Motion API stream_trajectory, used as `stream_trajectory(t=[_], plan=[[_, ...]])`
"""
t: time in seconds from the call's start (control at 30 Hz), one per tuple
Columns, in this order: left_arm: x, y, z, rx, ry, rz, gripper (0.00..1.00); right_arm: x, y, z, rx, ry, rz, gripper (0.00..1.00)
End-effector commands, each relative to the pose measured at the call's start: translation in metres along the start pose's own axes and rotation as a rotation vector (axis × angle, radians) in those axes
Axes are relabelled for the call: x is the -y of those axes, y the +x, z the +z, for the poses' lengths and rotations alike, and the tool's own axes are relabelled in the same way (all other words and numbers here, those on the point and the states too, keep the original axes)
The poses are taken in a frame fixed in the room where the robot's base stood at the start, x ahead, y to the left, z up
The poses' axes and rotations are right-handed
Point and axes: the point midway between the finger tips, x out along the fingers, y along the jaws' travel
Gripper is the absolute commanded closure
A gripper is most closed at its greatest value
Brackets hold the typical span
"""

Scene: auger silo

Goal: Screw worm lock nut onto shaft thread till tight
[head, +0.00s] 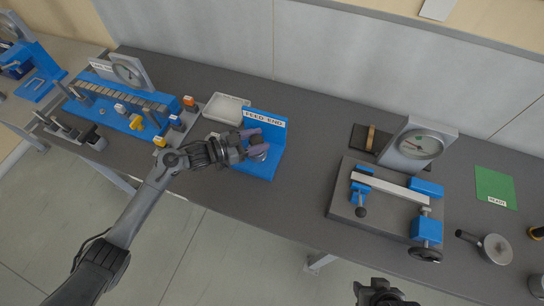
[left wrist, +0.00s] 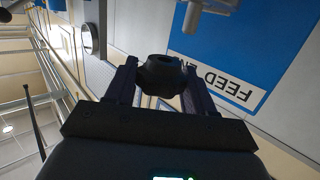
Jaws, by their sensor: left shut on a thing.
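The blue bracket labelled FEED END (head: 275,130) stands on the bench. My left gripper (head: 252,145) is in front of it, its fingers pointing towards the blue upright. In the left wrist view the fingers are shut on a dark, round nut with a hole in its face (left wrist: 160,75). A grey metal shaft end (left wrist: 208,8) shows at the top edge of that view, apart from the nut and up to its right. Its thread cannot be made out. My right gripper (head: 382,293) shows only partly at the bottom edge of the head view, away from the bracket.
A pale tray (head: 226,109) sits left of the bracket. A blue rack with blocks and a dial (head: 130,100) is further left. A clamp fixture (head: 385,205) with a gauge (head: 420,145) stands right. The bench between bracket and fixture is clear.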

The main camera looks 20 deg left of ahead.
Motion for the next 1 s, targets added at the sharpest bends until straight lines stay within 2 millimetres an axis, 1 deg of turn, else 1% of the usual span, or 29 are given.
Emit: stream_trajectory(t=[0.03, 0.1, 0.2, 0.3, 0.6, 0.77, 1.0], plan=[[0.008, -0.004, -0.010, 0.000, 0.001, -0.008, 0.76, 0.000, -0.007, -0.002, -0.001, 0.000, 0.000, 0.57], [0.012, -0.005, -0.016, 0.000, 0.001, -0.011, 0.76, 0.000, -0.009, -0.003, -0.002, 0.000, 0.000, 0.57], [0.015, -0.005, -0.022, -0.001, 0.000, -0.012, 0.76, -0.001, -0.011, -0.005, -0.005, 0.000, 0.001, 0.57], [0.016, -0.005, -0.024, 0.000, -0.001, -0.011, 0.76, -0.001, -0.011, -0.007, -0.009, 0.000, 0.001, 0.57], [0.015, -0.005, -0.024, 0.000, -0.001, -0.010, 0.76, -0.001, -0.011, -0.007, -0.008, 0.003, -0.001, 0.57], [0.015, -0.005, -0.025, 0.001, -0.001, -0.010, 0.76, 0.000, -0.015, -0.008, -0.007, 0.005, -0.002, 0.57], [0.015, -0.002, -0.008, 0.001, -0.002, -0.009, 0.76, 0.001, -0.001, -0.003, -0.005, 0.005, -0.003, 0.57]])
